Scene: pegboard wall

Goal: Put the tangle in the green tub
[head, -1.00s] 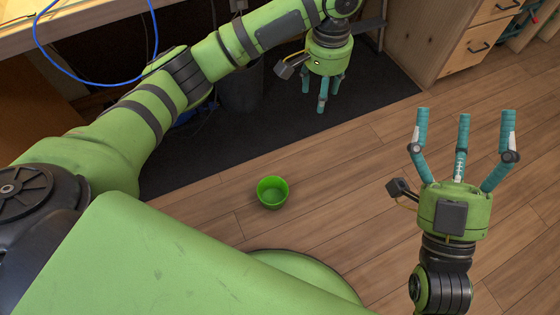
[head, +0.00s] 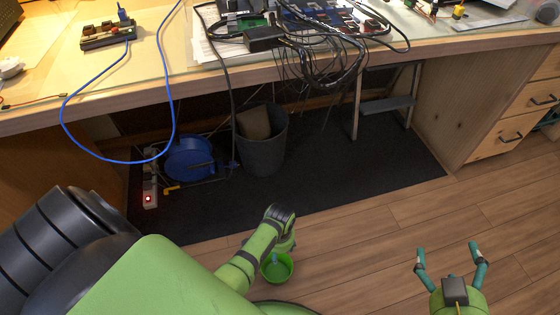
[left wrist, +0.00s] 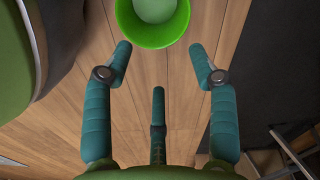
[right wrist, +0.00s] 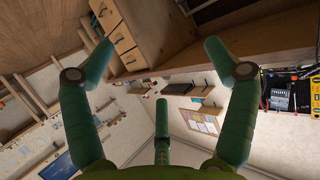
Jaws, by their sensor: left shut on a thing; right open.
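The tangle (head: 322,65) is a mass of thin black cables drooping over the desk's front edge in the head view. The green tub (head: 287,275) is on the floor near my base; its rim also shows at the top of the left wrist view (left wrist: 151,39). My left gripper (head: 276,257) is low at the tub, its fingers partly closed and its tips close to the rim; the exact contact is hidden. No cable shows between its fingers. My right gripper (head: 448,252) is open and empty at the lower right, far from the tangle.
The desk (head: 200,80) carries electronics and a looping blue cable (head: 70,115). Below are a dark bin (head: 262,150), a blue reel (head: 188,158) and a metal step (head: 387,104) on a black mat (head: 340,180). Drawers (head: 505,135) stand right. The wooden floor between the grippers is clear.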

